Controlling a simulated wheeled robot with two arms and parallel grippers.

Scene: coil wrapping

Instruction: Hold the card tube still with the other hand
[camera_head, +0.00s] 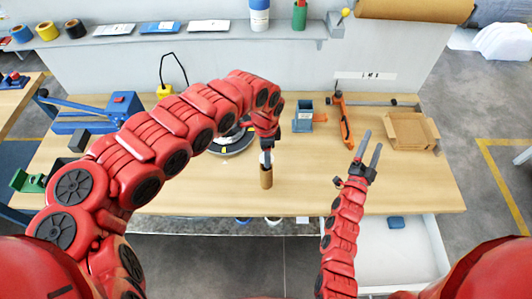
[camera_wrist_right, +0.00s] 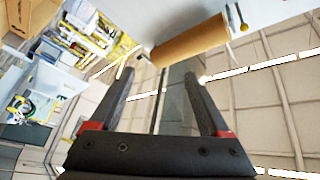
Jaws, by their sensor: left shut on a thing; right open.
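The card tube (camera_head: 266,178) is a short brown cylinder standing upright near the front middle of the wooden table. My left gripper (camera_head: 266,158) reaches down from above and is shut on the upper part of the tube. The fingers and wrist partly hide the tube's top. My right gripper (camera_head: 368,150) is open and empty, above the table to the right of the tube and well apart from it. Its two dark fingers also show, spread with nothing between them, in the right wrist view (camera_wrist_right: 158,100). The card tube is not clearly seen in that view.
An orange-handled tool (camera_head: 346,125), a small blue block-like holder (camera_head: 303,116) and an open cardboard box (camera_head: 408,131) sit at the back right. A grey round base (camera_head: 234,143) lies behind my left arm. An open white drawer (camera_head: 390,262) juts out at the front right.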

